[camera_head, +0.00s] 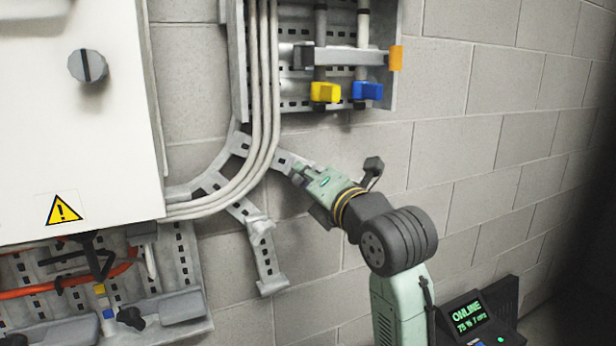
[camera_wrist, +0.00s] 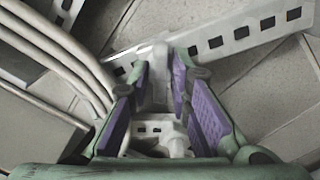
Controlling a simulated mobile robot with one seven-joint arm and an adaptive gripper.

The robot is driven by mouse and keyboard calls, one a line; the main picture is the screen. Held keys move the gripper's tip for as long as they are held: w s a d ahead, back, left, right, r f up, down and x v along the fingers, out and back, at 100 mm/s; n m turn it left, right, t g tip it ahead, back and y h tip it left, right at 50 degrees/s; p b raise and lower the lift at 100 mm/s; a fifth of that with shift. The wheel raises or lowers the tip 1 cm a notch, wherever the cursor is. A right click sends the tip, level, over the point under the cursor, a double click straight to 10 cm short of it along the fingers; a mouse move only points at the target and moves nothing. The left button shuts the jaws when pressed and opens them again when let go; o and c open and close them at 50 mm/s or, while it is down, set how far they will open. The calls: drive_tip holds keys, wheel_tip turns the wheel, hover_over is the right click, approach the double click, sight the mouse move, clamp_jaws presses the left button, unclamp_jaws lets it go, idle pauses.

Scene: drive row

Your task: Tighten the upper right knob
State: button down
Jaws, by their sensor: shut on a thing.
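My gripper (camera_head: 299,170) reaches up and left to a slotted metal strut beside the bent pipes. In the wrist view its purple-padded fingers (camera_wrist: 161,68) are shut on a pale grey upright piece (camera_wrist: 160,58), which looks like the knob on that strut. In the head view the fingers hide most of it. A second pale knob-like piece (camera_head: 259,228) sits on the strut lower left, apart from the gripper. A pale piece in the wrist view (camera_wrist: 176,142) lies lower between the fingers; I cannot tell whether it is the same one.
Grey pipes (camera_head: 262,100) bend closely left of the gripper. A white cabinet (camera_head: 70,130) with a grey dial (camera_head: 88,66) stands at left. Yellow (camera_head: 325,92) and blue (camera_head: 367,91) valve handles hang above. The block wall (camera_head: 470,130) is bare at right.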

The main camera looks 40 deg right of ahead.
drive_tip(key=shift+m, duration=0.4)
drive_tip(key=shift+m+b, duration=0.65)
drive_tip(key=shift+m, duration=7.85)
drive_tip(key=c, duration=1.7)
unclamp_jaws()
drive_tip(key=shift+o, duration=0.2)
